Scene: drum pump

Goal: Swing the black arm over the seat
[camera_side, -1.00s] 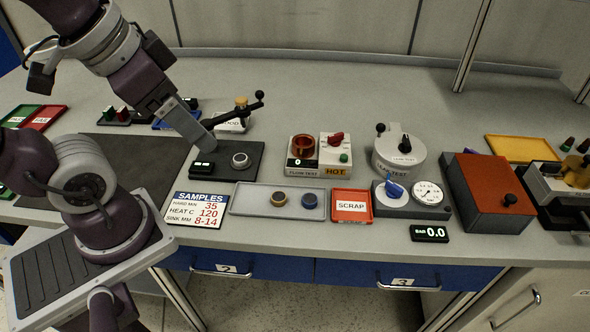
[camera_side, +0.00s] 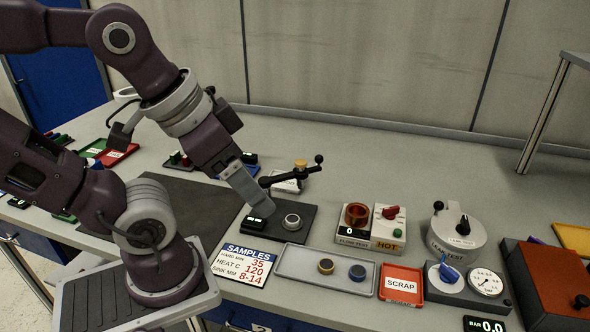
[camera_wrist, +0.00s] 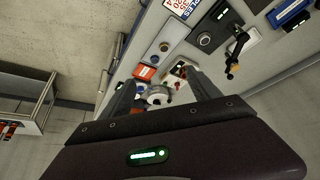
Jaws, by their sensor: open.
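The black arm (camera_side: 288,176) extends toward the back right from behind its black base, with a ball at its free end and a brass-coloured knob (camera_side: 300,164) on it. It is swung out to the side, away from the seat. The seat (camera_side: 292,221), a round grey ring, lies uncovered on the black base (camera_side: 299,232). In the wrist view, the black arm (camera_wrist: 238,47) and the seat (camera_wrist: 204,39) are at the upper right. My gripper (camera_side: 258,205) is in front of the base's left part in the side view. In the wrist view my gripper (camera_wrist: 163,84) is open and empty, apart from the black arm.
A samples sign (camera_side: 247,263), a grey tray (camera_side: 284,270) with two rings and a red scrap tray (camera_side: 401,280) lie in front. The bench behind is clear.

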